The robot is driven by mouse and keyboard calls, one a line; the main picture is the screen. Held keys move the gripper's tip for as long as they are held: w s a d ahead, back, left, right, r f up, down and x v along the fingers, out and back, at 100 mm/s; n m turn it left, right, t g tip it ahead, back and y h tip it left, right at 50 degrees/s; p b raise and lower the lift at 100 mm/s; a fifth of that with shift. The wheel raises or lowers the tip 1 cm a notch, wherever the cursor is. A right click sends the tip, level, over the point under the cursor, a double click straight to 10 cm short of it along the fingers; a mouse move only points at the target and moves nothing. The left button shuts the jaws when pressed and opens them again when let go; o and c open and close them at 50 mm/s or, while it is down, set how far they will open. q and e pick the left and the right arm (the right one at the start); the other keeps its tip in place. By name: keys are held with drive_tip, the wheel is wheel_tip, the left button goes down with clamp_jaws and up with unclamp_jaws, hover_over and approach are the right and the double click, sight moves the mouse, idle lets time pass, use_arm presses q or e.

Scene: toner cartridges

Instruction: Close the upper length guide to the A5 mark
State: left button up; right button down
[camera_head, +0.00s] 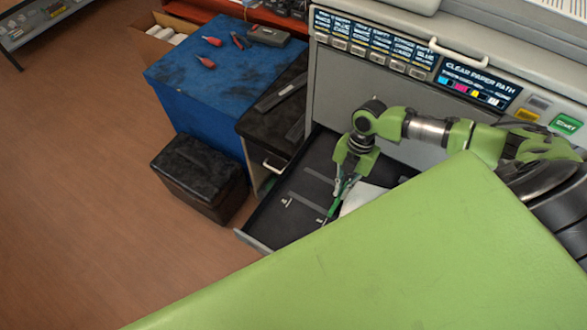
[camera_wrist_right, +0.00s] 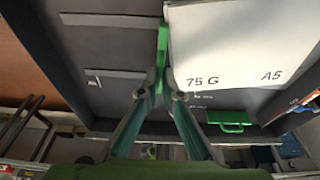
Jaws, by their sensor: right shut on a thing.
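The upper length guide is a slim green upright piece (camera_wrist_right: 162,42) in the open paper drawer (camera_head: 262,243). My right gripper (camera_head: 345,190) reaches down into the drawer and is shut on this guide. In the right wrist view its fingertips (camera_wrist_right: 160,82) meet at the guide's near end. A white paper stack (camera_wrist_right: 235,50), printed "75 G" and "A5", lies just right of the guide; I cannot tell whether they touch. It also shows in the head view (camera_head: 359,196). Small pale marks on the drawer floor are too small to read. My left gripper is out of view.
A second green piece (camera_wrist_right: 230,120) sits at the paper's near side. The printer (camera_head: 400,85) rises behind the drawer. A black box (camera_head: 200,178) and a blue cabinet (camera_head: 200,90) with tools on top stand left. A large green surface blocks the lower right of the head view.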

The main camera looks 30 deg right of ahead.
drive_tip(key=shift+s+d+p, duration=0.5)
drive_tip(key=shift+s+d, duration=0.15)
drive_tip(key=shift+s, duration=0.5)
drive_tip(key=shift+s+d+p, duration=0.45)
drive_tip(key=shift+s+d, duration=0.25)
drive_tip(key=shift+s, duration=0.4)
drive_tip(key=shift+s+d+p, duration=0.5)
drive_tip(key=shift+s+d, duration=0.15)
drive_tip(key=shift+s, duration=0.5)
drive_tip(key=c, duration=2.4)
unclamp_jaws()
drive_tip(key=shift+o, duration=0.2)
drive_tip(key=shift+a+v, duration=0.25)
drive_tip(key=shift+v, duration=0.9)
drive_tip(key=shift+s+a+v, duration=0.1)
drive_tip(key=shift+a+v, duration=0.05)
drive_tip(key=shift+v, duration=0.65)
drive_tip(key=shift+s+a+v, duration=0.1)
drive_tip(key=shift+a+v, duration=0.1)
drive_tip(key=shift+v, duration=0.55)
drive_tip(key=shift+s+a+v, duration=0.1)
drive_tip(key=shift+a+v, duration=0.05)
drive_tip(key=shift+v, duration=0.65)
drive_tip(key=shift+r, duration=0.1)
drive_tip(key=shift+s+a, duration=0.1)
drive_tip(key=shift+a, duration=0.05)
